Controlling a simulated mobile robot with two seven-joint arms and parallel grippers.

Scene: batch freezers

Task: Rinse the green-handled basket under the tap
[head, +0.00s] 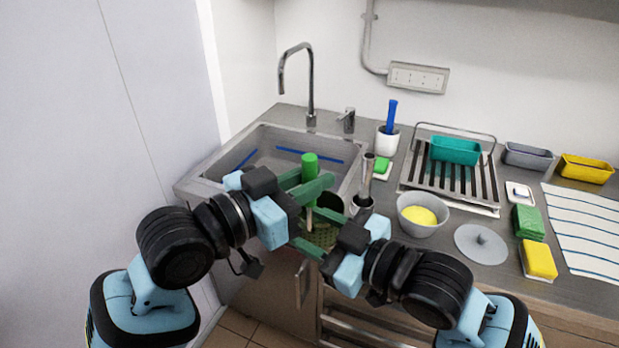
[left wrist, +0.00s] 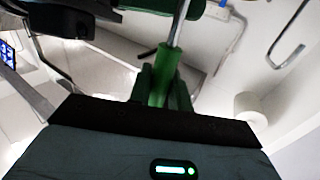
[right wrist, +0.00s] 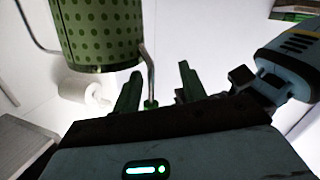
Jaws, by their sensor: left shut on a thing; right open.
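The green-handled basket (head: 322,236) is a green perforated cup on a thin metal rod, with a bright green handle (head: 309,166) on top. It hangs at the sink's front right edge, partly hidden by my grippers. My left gripper (head: 306,186) is shut on the green handle, which also shows between its fingers in the left wrist view (left wrist: 160,78). My right gripper (head: 314,232) is open beside the basket; the dotted basket wall fills the upper left of the right wrist view (right wrist: 96,32). The tap (head: 310,85) arches over the back of the sink (head: 215,160).
Right of the sink stand a metal cylinder (head: 366,175), a grey bowl (head: 424,230) with yellow contents, a white cup (head: 388,145) with a blue-handled brush and a drying rack (head: 418,180). A round grey lid (head: 481,243) and sponges (head: 539,259) lie farther right. The basin looks mostly empty.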

